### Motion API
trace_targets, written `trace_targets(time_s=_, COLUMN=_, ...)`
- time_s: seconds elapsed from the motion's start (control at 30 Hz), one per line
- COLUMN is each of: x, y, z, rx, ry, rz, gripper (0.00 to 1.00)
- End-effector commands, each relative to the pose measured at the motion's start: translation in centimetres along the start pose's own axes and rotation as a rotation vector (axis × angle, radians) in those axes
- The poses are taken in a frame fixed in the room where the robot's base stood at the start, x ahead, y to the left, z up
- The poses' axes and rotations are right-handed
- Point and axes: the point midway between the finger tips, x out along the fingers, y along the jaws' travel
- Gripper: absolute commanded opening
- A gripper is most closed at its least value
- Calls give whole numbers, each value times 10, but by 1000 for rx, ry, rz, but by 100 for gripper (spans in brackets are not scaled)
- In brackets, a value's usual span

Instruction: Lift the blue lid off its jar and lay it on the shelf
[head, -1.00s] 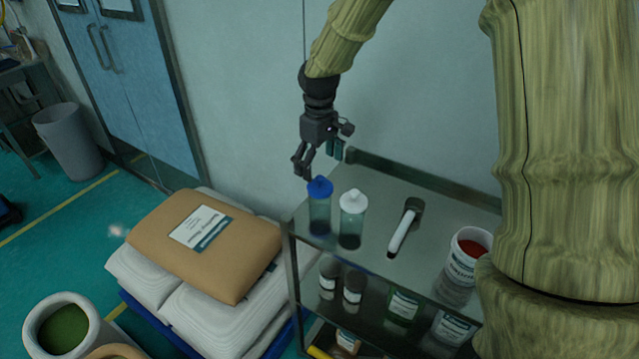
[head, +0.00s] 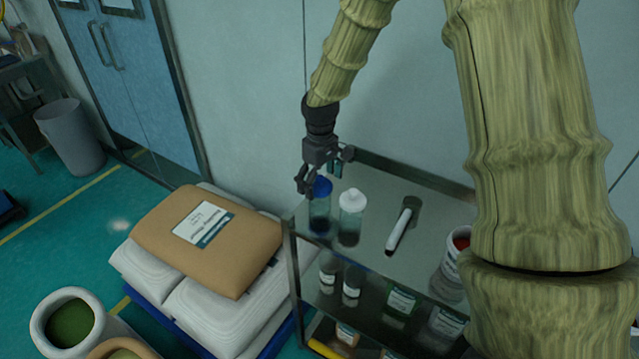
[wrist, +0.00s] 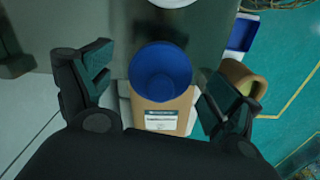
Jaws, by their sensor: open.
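The blue lid (head: 320,187) sits on its clear jar (head: 319,216) at the left end of the top shelf (head: 372,251). My gripper (head: 318,180) is open around the lid's height, with one finger at the lid's left and partly in front of it. In the wrist view the blue lid (wrist: 160,71) shows between the two spread fingers of my gripper (wrist: 150,95), with a visible gap on each side. I cannot tell exactly how high the fingertips are relative to the lid's rim.
A white-lidded jar (head: 351,217) stands close to the right of the blue-lidded one. Stacked sacks (head: 207,240) stand left of the shelf.

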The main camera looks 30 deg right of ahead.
Motion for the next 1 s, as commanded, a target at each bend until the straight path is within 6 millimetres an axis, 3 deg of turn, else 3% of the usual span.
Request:
trace_targets(time_s=0.1, x=0, y=0, z=0, rx=0, ry=0, rz=0, gripper=87)
trace_targets(time_s=0.3, x=0, y=0, z=0, rx=0, ry=0, rz=0, gripper=54)
trace_targets(time_s=0.77, x=-3, y=0, z=0, rx=0, ry=1, rz=1, gripper=53)
trace_targets(time_s=1.0, x=-22, y=1, z=-1, rx=0, ry=4, rz=2, gripper=53)
